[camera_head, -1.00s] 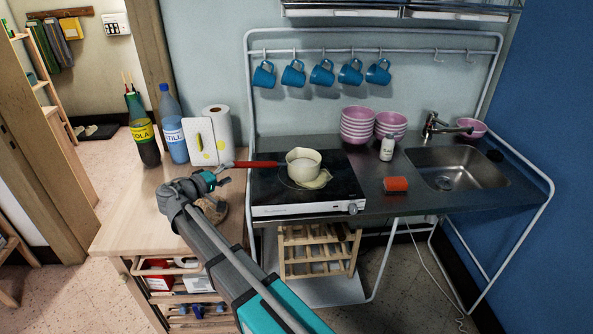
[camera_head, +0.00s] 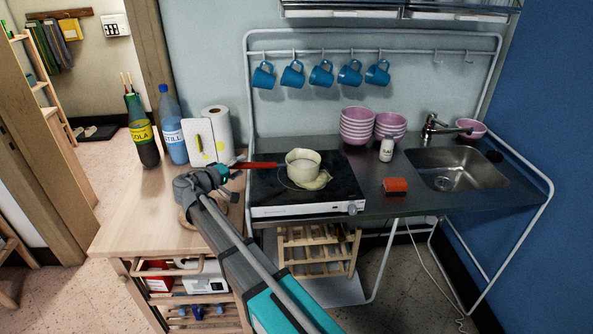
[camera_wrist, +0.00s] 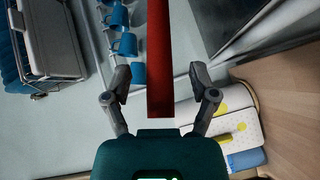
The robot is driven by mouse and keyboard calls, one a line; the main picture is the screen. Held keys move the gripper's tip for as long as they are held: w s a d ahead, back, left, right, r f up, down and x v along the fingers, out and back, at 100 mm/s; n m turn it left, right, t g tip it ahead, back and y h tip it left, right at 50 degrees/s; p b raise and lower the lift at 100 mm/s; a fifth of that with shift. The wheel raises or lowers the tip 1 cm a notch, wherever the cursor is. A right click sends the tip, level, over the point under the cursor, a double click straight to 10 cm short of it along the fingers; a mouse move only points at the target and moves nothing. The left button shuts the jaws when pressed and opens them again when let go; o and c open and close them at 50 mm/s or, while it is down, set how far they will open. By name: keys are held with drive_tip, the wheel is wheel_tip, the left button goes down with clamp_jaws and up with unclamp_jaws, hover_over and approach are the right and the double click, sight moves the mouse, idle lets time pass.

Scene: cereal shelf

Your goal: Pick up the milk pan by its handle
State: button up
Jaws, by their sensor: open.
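The pan's body is out of the wrist view.
The cooktop (camera_head: 285,210) sits on a metal counter with a sink (camera_head: 455,168). A paper towel roll (camera_head: 217,130), a still-water bottle (camera_head: 172,125) and a cola bottle (camera_head: 143,130) stand behind my gripper. A red sponge (camera_head: 395,186) and pink bowls (camera_head: 356,125) are right of the pan.

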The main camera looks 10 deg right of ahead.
drive_tip(key=shift+w+d, duration=0.3)
drive_tip(key=shift+d, duration=0.05)
idle(0.3)
clamp_jaws()
